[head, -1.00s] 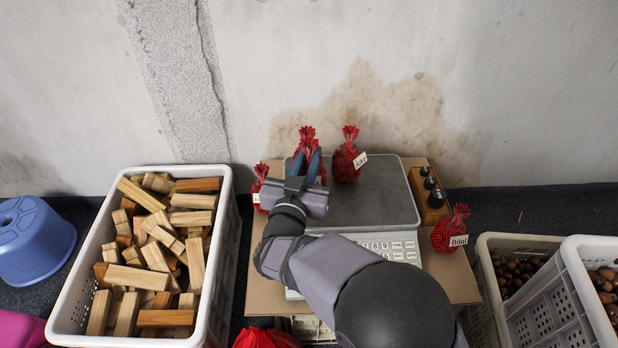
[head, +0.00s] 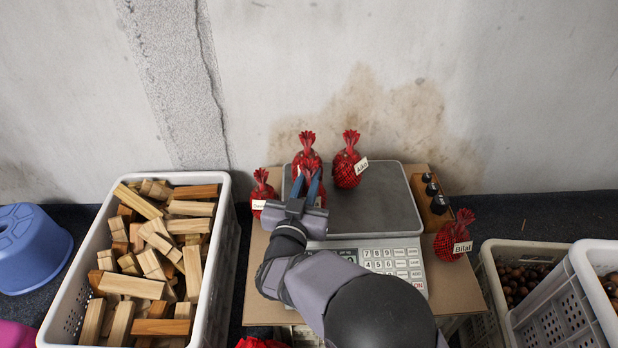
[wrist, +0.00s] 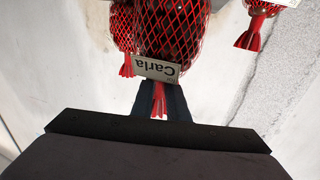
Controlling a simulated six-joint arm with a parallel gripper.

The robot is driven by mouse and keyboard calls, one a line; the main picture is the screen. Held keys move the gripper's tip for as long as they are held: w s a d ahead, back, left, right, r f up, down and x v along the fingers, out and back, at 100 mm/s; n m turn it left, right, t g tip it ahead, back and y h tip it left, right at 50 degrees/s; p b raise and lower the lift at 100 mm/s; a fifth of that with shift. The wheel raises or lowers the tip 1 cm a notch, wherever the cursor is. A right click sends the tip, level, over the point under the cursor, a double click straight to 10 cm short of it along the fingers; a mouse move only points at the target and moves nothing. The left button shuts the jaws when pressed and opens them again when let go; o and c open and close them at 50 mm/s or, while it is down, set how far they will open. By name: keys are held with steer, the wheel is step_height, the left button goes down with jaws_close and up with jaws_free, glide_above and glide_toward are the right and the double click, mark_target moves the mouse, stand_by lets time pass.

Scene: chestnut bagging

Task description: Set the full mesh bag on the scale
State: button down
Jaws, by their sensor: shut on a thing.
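My gripper (head: 308,182) is over the left part of the scale (head: 385,208), its blue fingers shut on the neck of a red mesh bag. In the wrist view this bag (wrist: 175,35) shows brown contents and a tag reading "Carla"; its red tail sticks out between the fingers. In the head view my gripper mostly hides it, so I cannot tell whether its bottom touches the plate. Another red bag (head: 306,156) stands just behind it at the plate's left rear. A tagged red bag (head: 346,170) stands on the plate to the right.
A tagged bag (head: 262,189) stands left of the scale, and the "Bilal" bag (head: 446,245) stands right. Dark weights sit in a wooden block (head: 437,214). A crate of wood blocks (head: 226,240) is at left; chestnut crates (head: 490,262) are at right. The plate's right side is clear.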

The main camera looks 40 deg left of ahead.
steer(key=c, duration=1.7)
jaws_free()
steer(key=shift+r, duration=0.2)
steer(key=p+v, duration=0.4)
steer(key=v, duration=0.8)
steer(key=shift+f, duration=0.1)
